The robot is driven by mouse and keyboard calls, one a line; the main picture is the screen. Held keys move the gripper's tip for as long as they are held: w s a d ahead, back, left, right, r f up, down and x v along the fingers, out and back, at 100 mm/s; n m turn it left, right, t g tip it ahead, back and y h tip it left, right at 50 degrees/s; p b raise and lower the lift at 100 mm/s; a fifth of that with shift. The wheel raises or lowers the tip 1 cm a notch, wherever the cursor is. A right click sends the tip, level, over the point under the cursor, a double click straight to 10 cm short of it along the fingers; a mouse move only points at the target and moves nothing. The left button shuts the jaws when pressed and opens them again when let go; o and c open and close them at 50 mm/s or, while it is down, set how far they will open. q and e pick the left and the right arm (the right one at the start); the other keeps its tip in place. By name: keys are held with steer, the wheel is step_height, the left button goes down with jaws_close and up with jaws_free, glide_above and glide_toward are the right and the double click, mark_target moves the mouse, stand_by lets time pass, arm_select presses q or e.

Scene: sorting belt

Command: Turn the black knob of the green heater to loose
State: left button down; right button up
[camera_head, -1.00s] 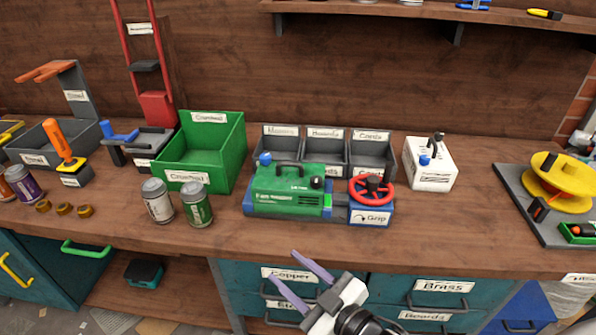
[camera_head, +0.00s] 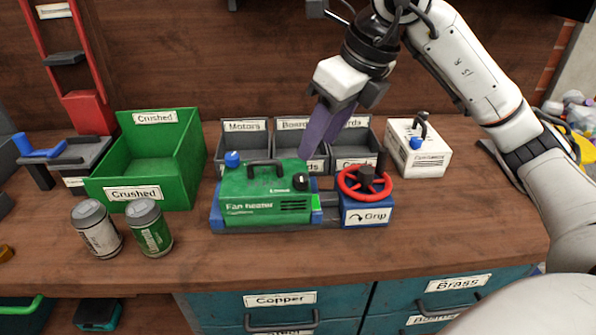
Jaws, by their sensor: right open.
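The green fan heater (camera_head: 262,195) stands on the workbench, seated in a blue clamp fixture. Its black knob (camera_head: 300,181) is on the upper right of its front, beside a small label. The fixture's red handwheel (camera_head: 364,183) is at the right, above a blue block labelled Grip. My right gripper (camera_head: 311,154) points down from above, just over and behind the black knob, with its purple fingers open and empty. The fingers overlap in view, so their distance from the knob is hard to judge. My left gripper is out of view.
A green bin (camera_head: 190,165) labelled Crushed stands left, with two cans (camera_head: 150,228) before it. Grey bins (camera_head: 243,140) are behind the heater. A white box (camera_head: 417,146) stands right. The bench front is clear.

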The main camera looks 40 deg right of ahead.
mark_target(301, 177)
steer(key=x, duration=1)
steer(key=shift+d+b, duration=0.15)
steer(key=shift+b, duration=0.25)
steer(key=c, duration=1.1)
